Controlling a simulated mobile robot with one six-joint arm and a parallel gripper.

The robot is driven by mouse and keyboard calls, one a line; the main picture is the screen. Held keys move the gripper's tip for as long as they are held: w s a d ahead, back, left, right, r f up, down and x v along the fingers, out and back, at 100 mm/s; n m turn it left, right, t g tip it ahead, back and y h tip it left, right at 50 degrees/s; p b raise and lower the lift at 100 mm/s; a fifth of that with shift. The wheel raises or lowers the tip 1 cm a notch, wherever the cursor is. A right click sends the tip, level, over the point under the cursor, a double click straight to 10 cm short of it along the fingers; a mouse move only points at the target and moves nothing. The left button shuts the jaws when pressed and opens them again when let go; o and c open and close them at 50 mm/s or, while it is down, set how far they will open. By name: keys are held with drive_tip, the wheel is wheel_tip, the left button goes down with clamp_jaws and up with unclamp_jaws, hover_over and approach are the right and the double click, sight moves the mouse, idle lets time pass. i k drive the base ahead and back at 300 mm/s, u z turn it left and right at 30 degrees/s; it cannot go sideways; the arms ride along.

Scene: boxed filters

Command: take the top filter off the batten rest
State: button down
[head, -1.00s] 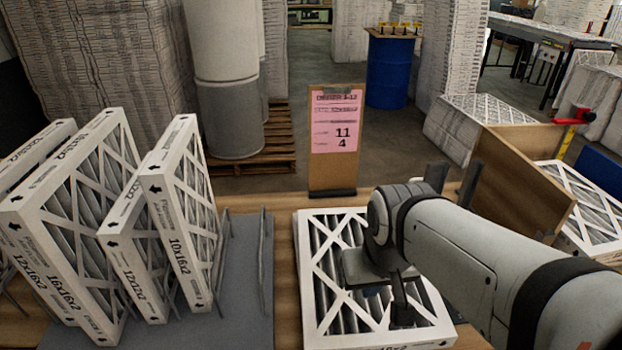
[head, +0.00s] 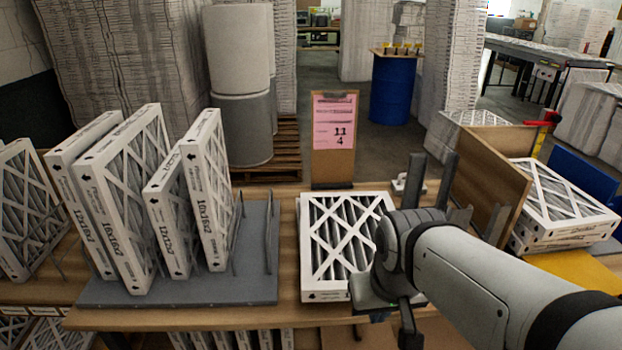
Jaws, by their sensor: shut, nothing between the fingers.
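A white-framed filter (head: 325,285) with a pleated grey face lies flat on the wooden table, left of my wrist. My gripper (head: 406,330) is shut and empty by this filter's front right corner, and part of the filter is hidden behind it. I cannot tell whether they touch. At the right, filters lie flat in a stack, the top filter (head: 560,195) white-framed with its face up. A lower filter (head: 550,240) shows beneath it. I cannot make out battens under either the single filter or the stack, so which one is on the batten rest is unclear.
Several labelled filters (head: 125,210) stand upright in a grey rack (head: 190,290) at left. Dark posts (head: 415,180) and a brown panel (head: 490,180) stand between my wrist and the right stack. A clipboard with a pink sheet (head: 334,135) stands behind the flat filter.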

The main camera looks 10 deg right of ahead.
sight(337, 229)
drive_tip(key=z, duration=0.15)
drive_tip(key=i, duration=0.9)
drive_tip(key=u, duration=0.05)
